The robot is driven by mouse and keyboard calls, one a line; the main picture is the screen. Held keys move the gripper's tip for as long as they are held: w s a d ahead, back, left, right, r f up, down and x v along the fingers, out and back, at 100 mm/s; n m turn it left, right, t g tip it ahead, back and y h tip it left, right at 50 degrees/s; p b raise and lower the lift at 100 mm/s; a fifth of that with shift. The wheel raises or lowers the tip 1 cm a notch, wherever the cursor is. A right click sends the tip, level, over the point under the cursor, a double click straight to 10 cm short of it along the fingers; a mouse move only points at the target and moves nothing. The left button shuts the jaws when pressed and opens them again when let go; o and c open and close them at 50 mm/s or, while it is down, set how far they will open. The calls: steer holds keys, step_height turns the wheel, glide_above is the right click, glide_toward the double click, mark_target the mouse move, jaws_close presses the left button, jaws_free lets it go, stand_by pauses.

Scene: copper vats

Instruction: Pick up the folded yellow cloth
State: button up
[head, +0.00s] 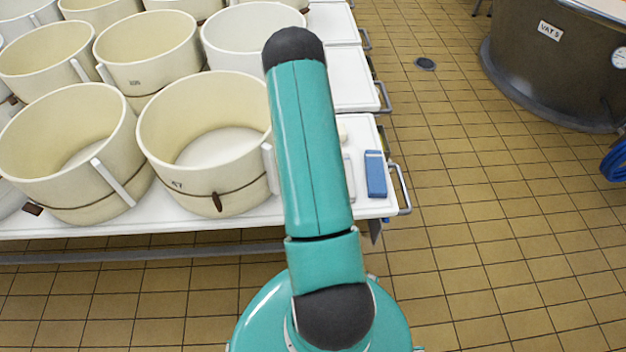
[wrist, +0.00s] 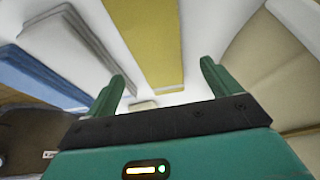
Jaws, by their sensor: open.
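The folded yellow cloth (wrist: 146,40) shows in the wrist view as a flat yellow strip on the white table top. It runs from the top edge to between my fingertips. In the head view it is not visible; my arm covers that part of the table. My gripper (wrist: 163,72) is open, with one green finger on each side of the cloth's near end. I cannot tell whether the fingers touch the cloth or the table. My gripper is hidden behind the arm in the head view.
A blue folded cloth (head: 375,174) and a pale grey cloth (wrist: 78,42) lie left of the yellow one in the wrist view. A small beige block (wrist: 143,105) is nearby. A cream mould (head: 205,140) stands close by. A metal handle (head: 401,188) edges the table.

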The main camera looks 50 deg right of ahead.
steer(key=x, duration=0.4)
steer(key=shift+f, duration=0.3)
steer(key=c, duration=1.1)
steer(key=shift+c, duration=0.5)
steer(key=shift+r, duration=0.15)
